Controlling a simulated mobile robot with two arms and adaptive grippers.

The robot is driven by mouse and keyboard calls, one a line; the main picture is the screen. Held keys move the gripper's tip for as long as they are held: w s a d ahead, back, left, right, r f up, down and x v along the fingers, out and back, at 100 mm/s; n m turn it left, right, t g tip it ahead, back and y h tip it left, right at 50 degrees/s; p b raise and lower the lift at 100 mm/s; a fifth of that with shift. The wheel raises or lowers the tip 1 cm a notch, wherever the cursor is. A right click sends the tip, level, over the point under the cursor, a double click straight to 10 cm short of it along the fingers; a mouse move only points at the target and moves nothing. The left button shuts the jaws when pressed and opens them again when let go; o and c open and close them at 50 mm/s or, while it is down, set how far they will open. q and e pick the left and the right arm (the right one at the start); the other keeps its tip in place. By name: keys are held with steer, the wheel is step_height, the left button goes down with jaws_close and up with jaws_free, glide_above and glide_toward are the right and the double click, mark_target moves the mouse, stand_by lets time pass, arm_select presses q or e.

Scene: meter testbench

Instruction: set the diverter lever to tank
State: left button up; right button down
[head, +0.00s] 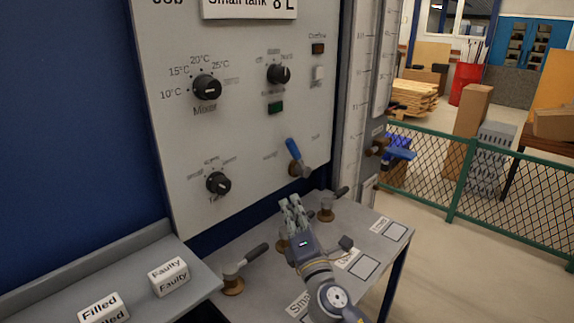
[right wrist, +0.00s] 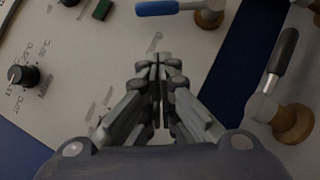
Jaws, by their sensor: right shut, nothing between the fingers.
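The lever with a blue handle (head: 294,151), which I take for the diverter lever, is on the lower right of the grey panel. Its handle points up and slightly left from a brass pivot. Small labels lie to its left and upper right, too blurred to read. In the right wrist view the blue handle (right wrist: 170,8) is at the top edge, beyond the fingertips. My right gripper (head: 290,204) is shut and empty, below the lever and apart from it. It also shows in the right wrist view (right wrist: 160,62). My left gripper is not in view.
Grey-handled valves (head: 245,265) (head: 328,208) stand on the bench around my right gripper; one shows in the right wrist view (right wrist: 285,55). The panel has knobs (head: 207,87) and a green button (head: 275,108). Blocks marked Filled (head: 103,308) and Faulty (head: 169,276) sit at left.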

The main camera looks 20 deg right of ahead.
mark_target(296, 158)
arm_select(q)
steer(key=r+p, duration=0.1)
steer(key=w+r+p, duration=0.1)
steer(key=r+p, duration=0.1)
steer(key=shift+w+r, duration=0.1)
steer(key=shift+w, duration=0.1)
arm_select(e)
steer(key=d+r+x, duration=0.1)
steer(key=d+x, duration=0.1)
steer(key=x, duration=1.1)
steer(key=shift+s+d, duration=0.2)
steer(key=shift+s, duration=0.1)
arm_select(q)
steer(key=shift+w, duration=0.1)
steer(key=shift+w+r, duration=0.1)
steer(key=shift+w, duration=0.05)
